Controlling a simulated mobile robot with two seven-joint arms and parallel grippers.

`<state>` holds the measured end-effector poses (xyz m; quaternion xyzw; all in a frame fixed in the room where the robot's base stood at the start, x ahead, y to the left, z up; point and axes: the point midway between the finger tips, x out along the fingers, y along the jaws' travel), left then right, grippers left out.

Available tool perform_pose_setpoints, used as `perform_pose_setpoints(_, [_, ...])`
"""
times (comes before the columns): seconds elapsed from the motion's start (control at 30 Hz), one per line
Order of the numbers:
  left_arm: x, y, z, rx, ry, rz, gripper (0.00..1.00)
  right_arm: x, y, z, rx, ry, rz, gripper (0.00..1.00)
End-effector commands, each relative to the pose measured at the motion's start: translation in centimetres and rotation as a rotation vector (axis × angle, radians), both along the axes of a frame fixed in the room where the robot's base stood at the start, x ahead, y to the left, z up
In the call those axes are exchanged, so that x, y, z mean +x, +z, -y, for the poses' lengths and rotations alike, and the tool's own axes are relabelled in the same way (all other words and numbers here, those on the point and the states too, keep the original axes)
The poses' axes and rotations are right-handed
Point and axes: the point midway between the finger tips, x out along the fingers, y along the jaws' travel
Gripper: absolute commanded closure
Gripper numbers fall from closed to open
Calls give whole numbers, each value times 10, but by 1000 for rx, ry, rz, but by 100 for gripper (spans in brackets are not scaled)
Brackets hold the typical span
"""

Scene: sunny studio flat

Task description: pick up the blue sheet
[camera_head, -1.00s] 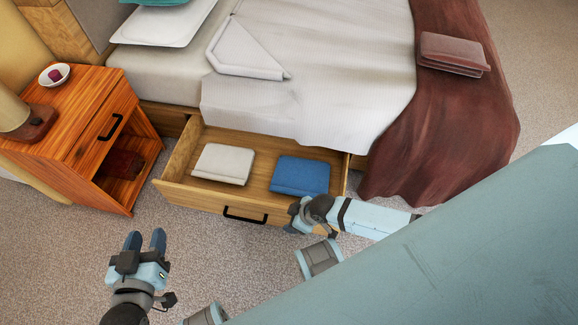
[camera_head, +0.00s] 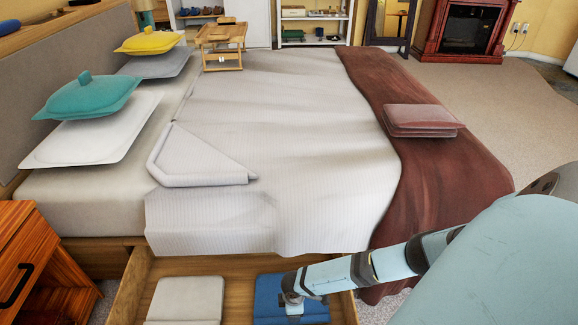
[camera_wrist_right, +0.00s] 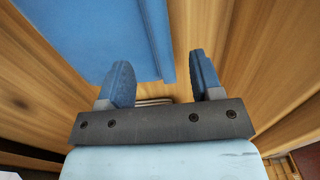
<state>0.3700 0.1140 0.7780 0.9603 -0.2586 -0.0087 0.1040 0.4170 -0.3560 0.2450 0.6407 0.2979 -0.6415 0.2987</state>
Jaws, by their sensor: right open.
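The folded blue sheet (camera_head: 268,305) lies in the right part of the open under-bed drawer. My right gripper (camera_head: 293,310) is over its front part in the head view, partly hiding it. In the right wrist view the sheet (camera_wrist_right: 95,35) fills the upper left, with its folded edge beside the fingers. The right gripper (camera_wrist_right: 163,78) is open, its two blue fingers apart with nothing held between them. Whether a finger touches the sheet cannot be told. My left gripper is out of view.
A folded white sheet (camera_head: 187,300) lies in the drawer (camera_head: 130,285) to the left. The bed (camera_head: 290,150) rises behind it, with a brown throw (camera_head: 440,170) hanging at the right. A wooden nightstand (camera_head: 30,265) stands at the left.

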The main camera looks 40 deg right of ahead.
Motion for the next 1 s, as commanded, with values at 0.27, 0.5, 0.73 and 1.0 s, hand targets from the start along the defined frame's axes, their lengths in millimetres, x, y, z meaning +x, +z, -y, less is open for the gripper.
perform_pose_setpoints(0.27, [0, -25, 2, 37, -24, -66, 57, 0, -31, -1, 1, 0, 0, 40])
perform_pose_setpoints(0.5, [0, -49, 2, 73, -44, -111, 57, 2, -55, -1, 1, 1, 1, 40])
perform_pose_setpoints(0.73, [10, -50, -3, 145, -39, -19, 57, 2, -84, 0, 1, -1, 1, 40])
perform_pose_setpoints(1.0, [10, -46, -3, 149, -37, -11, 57, 2, -82, 0, 1, -1, 1, 52])
